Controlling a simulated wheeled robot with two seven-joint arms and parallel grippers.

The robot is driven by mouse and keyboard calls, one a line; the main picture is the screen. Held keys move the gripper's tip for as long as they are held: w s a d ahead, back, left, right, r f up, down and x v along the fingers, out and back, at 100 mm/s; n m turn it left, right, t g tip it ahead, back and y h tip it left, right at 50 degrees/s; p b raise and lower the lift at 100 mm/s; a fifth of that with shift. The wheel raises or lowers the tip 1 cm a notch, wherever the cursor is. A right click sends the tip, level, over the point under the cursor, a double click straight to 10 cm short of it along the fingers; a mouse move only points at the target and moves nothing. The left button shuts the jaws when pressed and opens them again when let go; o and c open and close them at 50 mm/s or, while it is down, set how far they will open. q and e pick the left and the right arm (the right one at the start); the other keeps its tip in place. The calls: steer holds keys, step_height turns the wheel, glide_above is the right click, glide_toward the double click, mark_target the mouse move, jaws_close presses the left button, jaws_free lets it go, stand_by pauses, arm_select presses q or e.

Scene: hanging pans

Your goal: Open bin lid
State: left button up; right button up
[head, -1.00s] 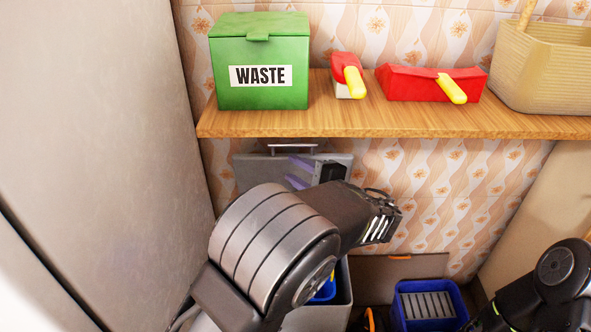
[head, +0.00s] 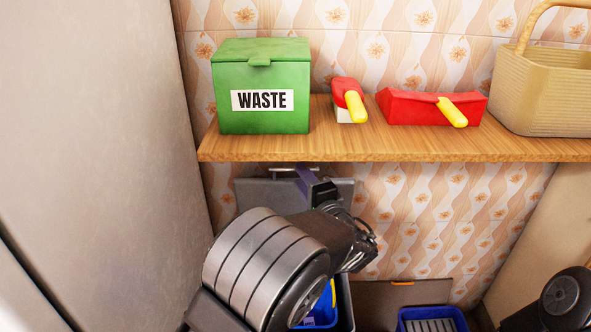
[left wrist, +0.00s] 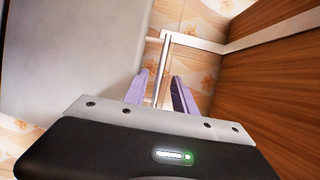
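A grey bin (head: 345,305) stands under the shelf, partly hidden behind my left arm. Its grey lid (head: 258,195) stands raised at the back, with a thin metal handle (head: 283,169) along its top edge. My left gripper (head: 305,178) is at this handle. In the left wrist view the handle bar (left wrist: 163,65) passes between the two purple fingers (left wrist: 158,92), which are apart, with a gap on each side. A green bin marked WASTE (head: 262,115) stands on the shelf with its lid down. My right gripper is out of view.
The wooden shelf (head: 380,150) is just above my left gripper. It holds a red brush (head: 346,92), a red dustpan (head: 410,107) and a wicker basket (head: 545,90). A second raised lid (head: 400,292) and a blue container (head: 432,313) are low at right. A grey panel stands left.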

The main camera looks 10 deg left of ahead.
arm_select(q)
steer(key=x, duration=0.4)
steer(key=shift+w+a, duration=0.15)
steer(key=shift+w, duration=0.05)
steer(key=shift+c, duration=0.4)
jaws_close()
stand_by(0.9)
